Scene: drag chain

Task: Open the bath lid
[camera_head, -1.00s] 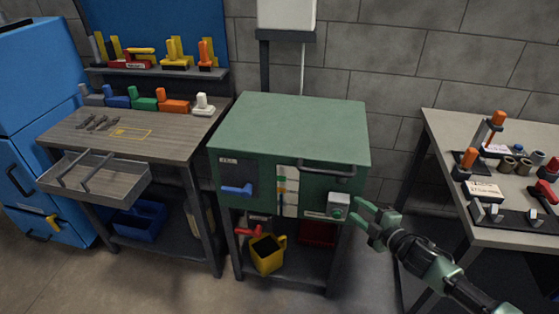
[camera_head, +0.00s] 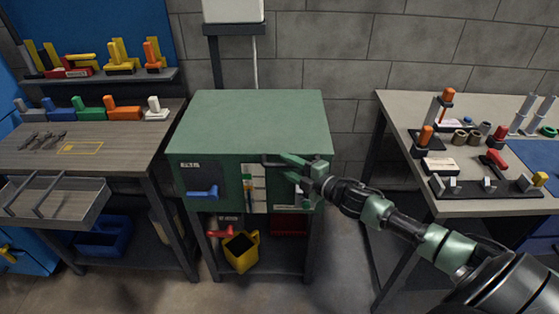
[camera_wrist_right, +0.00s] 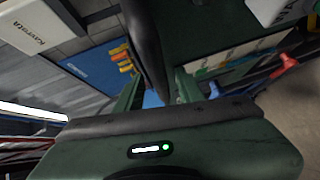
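The bath is a green cabinet (camera_head: 250,169) with a flat green lid (camera_head: 250,115), which lies closed. A dark bar handle (camera_head: 276,164) runs along the lid's front right. It also shows in the wrist view as a dark bar (camera_wrist_right: 146,45). My right gripper (camera_head: 291,168) is at the handle's right part, partly hiding it. In the wrist view my right gripper (camera_wrist_right: 158,90) has its fingers apart, with the bar between them. A gap shows between the bar and the right finger, so it is not clamped. My left gripper is out of view.
A blue lever (camera_head: 202,192) sits on the cabinet's front. A yellow jug (camera_head: 241,251) stands on the shelf below. A wooden-topped bench (camera_head: 105,155) is at the left, a table with tools (camera_head: 400,108) at the right. A white box (camera_head: 233,10) hangs above.

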